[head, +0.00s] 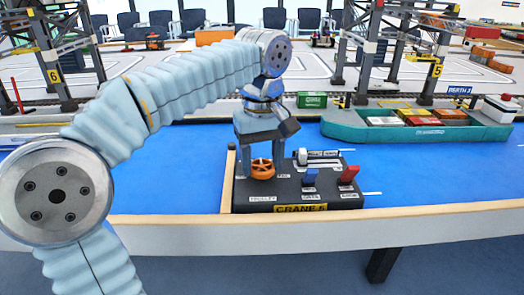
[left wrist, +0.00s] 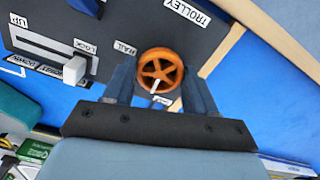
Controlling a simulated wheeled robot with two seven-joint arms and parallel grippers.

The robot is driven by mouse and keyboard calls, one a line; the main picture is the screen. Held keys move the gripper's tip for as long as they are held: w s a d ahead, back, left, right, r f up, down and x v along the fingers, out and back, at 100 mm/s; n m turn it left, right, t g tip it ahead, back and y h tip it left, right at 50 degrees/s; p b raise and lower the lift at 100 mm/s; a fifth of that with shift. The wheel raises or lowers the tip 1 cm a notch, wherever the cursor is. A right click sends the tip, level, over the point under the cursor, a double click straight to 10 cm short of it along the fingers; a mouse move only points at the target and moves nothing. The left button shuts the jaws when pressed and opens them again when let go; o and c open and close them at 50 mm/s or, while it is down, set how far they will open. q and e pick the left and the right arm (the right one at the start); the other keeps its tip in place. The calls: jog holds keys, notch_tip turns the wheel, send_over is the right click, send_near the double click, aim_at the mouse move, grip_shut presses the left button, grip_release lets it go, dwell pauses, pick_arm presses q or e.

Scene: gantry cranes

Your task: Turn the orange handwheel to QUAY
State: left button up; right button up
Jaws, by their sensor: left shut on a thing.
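The orange handwheel (head: 262,168) sits on the left part of a dark control panel (head: 290,203) with a yellow "CRANE" plate at its front. My left gripper (head: 260,160) points down over it and is shut on it. In the left wrist view the handwheel (left wrist: 160,71) lies between my two fingers, with a white mark on its lower part. The mark points toward a small label (left wrist: 166,101) whose text is partly hidden by my gripper. Another small label, apparently "RAIL", stands left of the wheel. Which label is QUAY I cannot tell. My right gripper is out of view.
A wooden edge strip runs along the front. Behind are a teal ship (head: 340,127) and gantry cranes. Blue surface lies clear on both sides.

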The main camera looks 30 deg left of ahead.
aim_at(262, 165)
pick_arm(q)
jog(key=m+p, duration=0.2)
jog(key=m, duration=0.2)
jog(key=shift+r, duration=0.1)
jog(key=shift+m+p, duration=0.55)
jog(key=shift+m, duration=0.75)
jog(key=o, duration=1.1)
jog(key=shift+c, duration=0.2)
notch_tip(262, 165, up, 14)
jog(key=p, duration=0.1)
jog(key=shift+f, duration=0.2)
